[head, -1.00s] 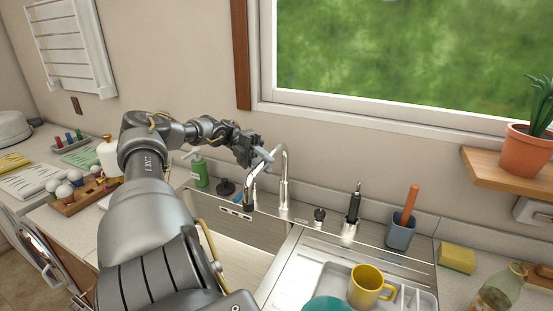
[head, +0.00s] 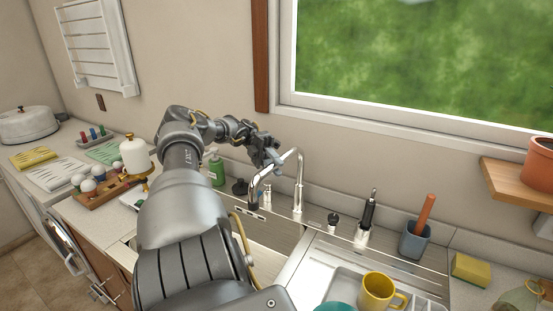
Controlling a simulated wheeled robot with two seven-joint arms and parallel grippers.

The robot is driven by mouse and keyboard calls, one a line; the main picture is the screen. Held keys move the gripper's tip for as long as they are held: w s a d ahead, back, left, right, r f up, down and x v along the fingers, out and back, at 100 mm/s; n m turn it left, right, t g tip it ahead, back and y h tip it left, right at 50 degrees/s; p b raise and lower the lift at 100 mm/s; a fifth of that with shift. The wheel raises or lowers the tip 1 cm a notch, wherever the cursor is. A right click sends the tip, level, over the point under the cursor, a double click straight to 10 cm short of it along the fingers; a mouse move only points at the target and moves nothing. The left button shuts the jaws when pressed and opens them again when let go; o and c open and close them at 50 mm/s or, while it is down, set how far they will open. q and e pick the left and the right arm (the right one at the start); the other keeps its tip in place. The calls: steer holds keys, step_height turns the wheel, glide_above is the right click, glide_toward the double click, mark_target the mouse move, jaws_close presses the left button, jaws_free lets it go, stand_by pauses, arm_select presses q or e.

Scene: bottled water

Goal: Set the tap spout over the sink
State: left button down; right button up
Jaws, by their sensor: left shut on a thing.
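The chrome tap (head: 299,185) stands upright behind the sink, and its spout (head: 266,172) reaches left and bends down. The spout's end is above the back part of the steel sink basin (head: 283,238). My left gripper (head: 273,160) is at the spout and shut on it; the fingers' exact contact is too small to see. My left arm covers much of the basin's left side. My right gripper is not in view.
A green soap bottle (head: 217,171) stands left of the tap. A black-handled sprayer (head: 367,216) and a grey brush holder (head: 414,240) stand to the right. A yellow mug (head: 378,292) is on the drainer, with a yellow sponge (head: 470,269) farther right.

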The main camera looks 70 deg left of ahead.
arm_select(q)
steer(key=c, duration=1.2)
jaws_free()
